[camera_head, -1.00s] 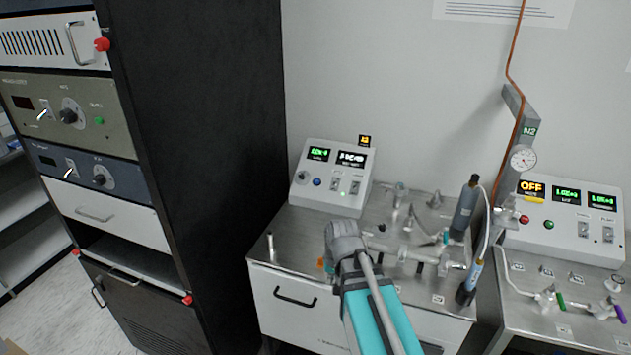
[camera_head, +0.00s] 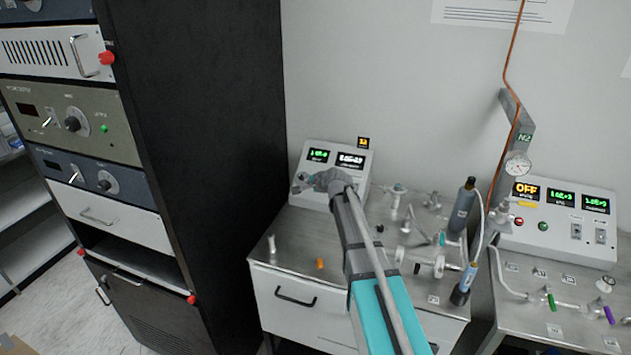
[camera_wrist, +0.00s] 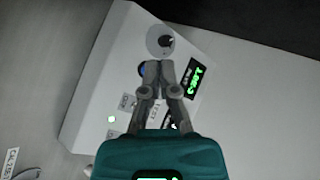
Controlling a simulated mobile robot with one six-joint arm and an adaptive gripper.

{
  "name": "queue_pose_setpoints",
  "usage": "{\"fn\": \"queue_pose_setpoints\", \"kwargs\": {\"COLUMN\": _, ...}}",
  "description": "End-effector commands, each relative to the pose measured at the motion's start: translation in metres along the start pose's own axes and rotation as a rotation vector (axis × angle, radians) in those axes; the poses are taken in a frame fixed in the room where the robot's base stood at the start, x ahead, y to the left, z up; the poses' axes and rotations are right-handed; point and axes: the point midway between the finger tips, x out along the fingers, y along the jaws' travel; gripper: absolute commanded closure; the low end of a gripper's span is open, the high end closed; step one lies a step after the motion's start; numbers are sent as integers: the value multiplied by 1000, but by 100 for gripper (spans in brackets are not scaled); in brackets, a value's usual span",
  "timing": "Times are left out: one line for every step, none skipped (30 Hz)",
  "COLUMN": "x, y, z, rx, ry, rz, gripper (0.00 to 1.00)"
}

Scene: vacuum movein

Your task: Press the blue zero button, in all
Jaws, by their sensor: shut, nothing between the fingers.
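The white control box (camera_head: 309,196) with two lit green and white displays stands at the back left of the steel bench. My gripper (camera_head: 298,186) is shut and empty in front of the box's lower left face. In the wrist view my gripper's closed fingertips (camera_wrist: 150,68) lie over the panel, just beside the blue button (camera_wrist: 141,69). Only a sliver of the blue button shows past the fingers. Whether the tips touch it cannot be told. A round knob (camera_wrist: 166,41) sits just beyond the fingertips. In the head view my gripper hides the button.
Glass and metal fittings (camera_head: 405,228) and a grey cylinder (camera_head: 461,208) stand on the bench to the right. A second white control box (camera_head: 560,235) reads OFF. A tall black rack (camera_head: 205,130) rises at the left. A small orange piece (camera_head: 320,263) lies near the bench's front.

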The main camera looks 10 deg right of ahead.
Motion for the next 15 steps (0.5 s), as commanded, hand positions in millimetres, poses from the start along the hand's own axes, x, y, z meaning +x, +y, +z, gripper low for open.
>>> {"fn": "queue_pose_setpoints", "kwargs": {"x": 6, "y": -12, "z": -8, "rx": 39, "ry": 11, "rz": -27, "gripper": 100}}
{"fn": "queue_pose_setpoints", "kwargs": {"x": 8, "y": -16, "z": -11, "rx": 60, "ry": 18, "rz": -42, "gripper": 100}}
{"fn": "queue_pose_setpoints", "kwargs": {"x": 10, "y": -22, "z": -15, "rx": 87, "ry": 24, "rz": -59, "gripper": 100}}
{"fn": "queue_pose_setpoints", "kwargs": {"x": 11, "y": -25, "z": -17, "rx": 103, "ry": 29, "rz": -71, "gripper": 100}}
{"fn": "queue_pose_setpoints", "kwargs": {"x": 12, "y": -28, "z": -19, "rx": 118, "ry": 32, "rz": -81, "gripper": 100}}
{"fn": "queue_pose_setpoints", "kwargs": {"x": 13, "y": -31, "z": -22, "rx": 134, "ry": 36, "rz": -92, "gripper": 100}}
{"fn": "queue_pose_setpoints", "kwargs": {"x": 13, "y": -33, "z": -23, "rx": 143, "ry": 39, "rz": -99, "gripper": 100}}
{"fn": "queue_pose_setpoints", "kwargs": {"x": 14, "y": -34, "z": -24, "rx": 151, "ry": 41, "rz": -104, "gripper": 100}}
{"fn": "queue_pose_setpoints", "kwargs": {"x": 14, "y": -35, "z": -25, "rx": 159, "ry": 42, "rz": -109, "gripper": 100}}
{"fn": "queue_pose_setpoints", "kwargs": {"x": 14, "y": -36, "z": -25, "rx": 163, "ry": 43, "rz": -111, "gripper": 100}}
{"fn": "queue_pose_setpoints", "kwargs": {"x": 14, "y": -36, "z": -26, "rx": 165, "ry": 43, "rz": -112, "gripper": 100}}
{"fn": "queue_pose_setpoints", "kwargs": {"x": 14, "y": -36, "z": -26, "rx": 167, "ry": 44, "rz": -113, "gripper": 100}}
{"fn": "queue_pose_setpoints", "kwargs": {"x": 14, "y": -36, "z": -26, "rx": 167, "ry": 44, "rz": -114, "gripper": 100}}
{"fn": "queue_pose_setpoints", "kwargs": {"x": 14, "y": -36, "z": -25, "rx": 167, "ry": 44, "rz": -113, "gripper": 100}}
{"fn": "queue_pose_setpoints", "kwargs": {"x": 14, "y": -36, "z": -25, "rx": 166, "ry": 44, "rz": -113, "gripper": 100}}
